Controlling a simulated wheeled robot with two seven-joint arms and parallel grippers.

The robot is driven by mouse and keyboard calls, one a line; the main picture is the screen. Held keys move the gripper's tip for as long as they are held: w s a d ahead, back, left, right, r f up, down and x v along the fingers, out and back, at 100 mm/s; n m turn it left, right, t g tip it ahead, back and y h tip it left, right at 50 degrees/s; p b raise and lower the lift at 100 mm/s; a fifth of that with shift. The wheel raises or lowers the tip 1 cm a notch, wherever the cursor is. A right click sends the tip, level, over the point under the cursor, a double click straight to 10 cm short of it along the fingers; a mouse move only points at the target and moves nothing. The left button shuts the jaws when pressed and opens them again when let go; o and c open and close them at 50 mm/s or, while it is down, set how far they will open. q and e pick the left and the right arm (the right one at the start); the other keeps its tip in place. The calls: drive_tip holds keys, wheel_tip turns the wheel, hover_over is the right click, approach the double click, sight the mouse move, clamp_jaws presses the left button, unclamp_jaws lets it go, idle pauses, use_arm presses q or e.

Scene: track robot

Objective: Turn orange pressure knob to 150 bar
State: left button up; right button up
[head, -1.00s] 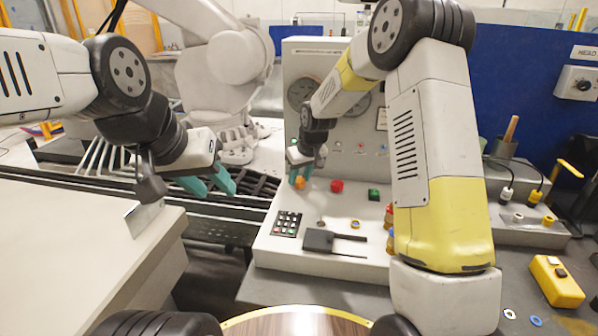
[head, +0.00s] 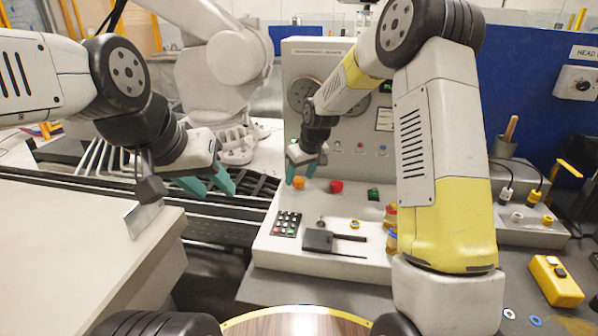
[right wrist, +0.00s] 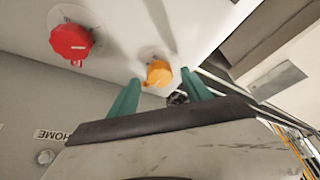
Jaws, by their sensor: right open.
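The orange knob (head: 298,183) is on the grey control panel (head: 343,205), left of a red knob (head: 336,187) and a green knob (head: 373,194). In the right wrist view the orange knob (right wrist: 158,73) shows beyond and between the teal fingertips, with the red knob (right wrist: 70,41) to its left. My right gripper (head: 301,172) is open at the orange knob; its fingers (right wrist: 160,85) stand on either side with gaps, and I see no contact. My left gripper (head: 214,184) is open and empty, left of the panel. The knob's scale is too small to read.
A keypad (head: 286,223) and a dark flat plate (head: 318,240) lie on the panel's front. Round gauges (head: 301,92) are on the upright back. A yellow button box (head: 556,281) stands at the right. A conveyor (head: 225,207) runs at the left.

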drive_tip(key=v, duration=0.7)
drive_tip(key=s+d+r+m+t, duration=0.1)
drive_tip(key=s+d+r, duration=0.3)
drive_tip(key=s+r, duration=0.25)
drive_tip(key=s+d+r+m, duration=0.25)
drive_tip(key=s+r, duration=0.25)
drive_tip(key=s, duration=0.3)
drive_tip(key=s+d+m, duration=0.1)
drive_tip(key=s+d, duration=0.1)
drive_tip(key=s, duration=0.6)
drive_tip(key=s+d+m+t, duration=0.1)
drive_tip(key=s+d, duration=0.2)
drive_tip(key=s, duration=0.6)
drive_tip(key=shift+s+r, duration=0.15)
drive_tip(key=shift+r, duration=0.25)
